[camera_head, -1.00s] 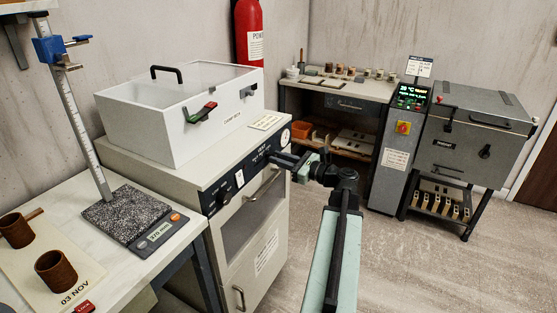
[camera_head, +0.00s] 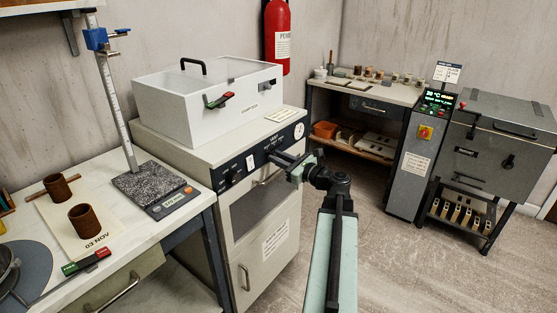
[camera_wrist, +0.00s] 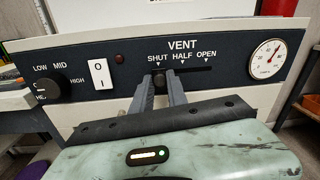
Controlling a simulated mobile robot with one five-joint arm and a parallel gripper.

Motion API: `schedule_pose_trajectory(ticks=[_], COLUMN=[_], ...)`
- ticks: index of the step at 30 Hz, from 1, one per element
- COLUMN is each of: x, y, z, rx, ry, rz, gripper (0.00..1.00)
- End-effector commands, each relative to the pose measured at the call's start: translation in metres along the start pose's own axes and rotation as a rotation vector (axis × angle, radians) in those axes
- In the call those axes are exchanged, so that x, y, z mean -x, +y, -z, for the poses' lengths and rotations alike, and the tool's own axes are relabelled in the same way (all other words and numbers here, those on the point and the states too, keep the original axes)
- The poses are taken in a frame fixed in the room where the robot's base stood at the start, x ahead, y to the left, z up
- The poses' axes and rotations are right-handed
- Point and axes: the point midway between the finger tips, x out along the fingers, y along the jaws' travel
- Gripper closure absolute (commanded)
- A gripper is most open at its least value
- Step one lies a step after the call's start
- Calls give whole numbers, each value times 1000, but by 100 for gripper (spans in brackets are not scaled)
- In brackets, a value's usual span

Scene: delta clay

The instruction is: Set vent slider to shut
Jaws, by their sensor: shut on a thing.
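The vent slider (camera_wrist: 160,77) is a small dark knob on the black control panel (camera_wrist: 227,60). It stands below the SHUT mark, at the left end of its scale; HALF and OPEN are to its right. My gripper (camera_wrist: 160,86) is shut on the knob, with one grey finger on each side. In the head view my gripper (camera_head: 274,157) reaches the panel of the white cabinet from the right; the slider is hidden there by the fingers.
A knob (camera_wrist: 48,88), a white rocker switch (camera_wrist: 100,73) and a round gauge (camera_wrist: 267,58) share the panel. A white lidded box (camera_head: 180,108) stands on the cabinet. A workbench (camera_head: 205,200) is at left.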

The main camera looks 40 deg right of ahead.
Motion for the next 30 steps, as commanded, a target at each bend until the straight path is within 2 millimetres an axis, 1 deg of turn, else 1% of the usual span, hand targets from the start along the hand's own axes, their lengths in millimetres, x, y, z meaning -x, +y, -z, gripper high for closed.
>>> schedule_pose_trajectory(ticks=[5, 6, 8, 9, 17, 19, 23, 27, 30], x=[-2, -2, -2, -2, -1, 3, 25, 54, 68], y=[3, 4, 4, 4, 3, 3, 4, 4, 3], z=[0, 0, 0, 0, 0, 0, 0, 0, 0], rx=[0, 0, 0, 0, 0, 0, 0, 0, 0], ry=[0, 0, -1, -1, -1, -1, 0, 0, 0], rz=[-6, -8, -8, -8, -6, -5, -3, -4, -5], gripper=[100, 78, 62, 59, 59, 59, 59, 59, 59])
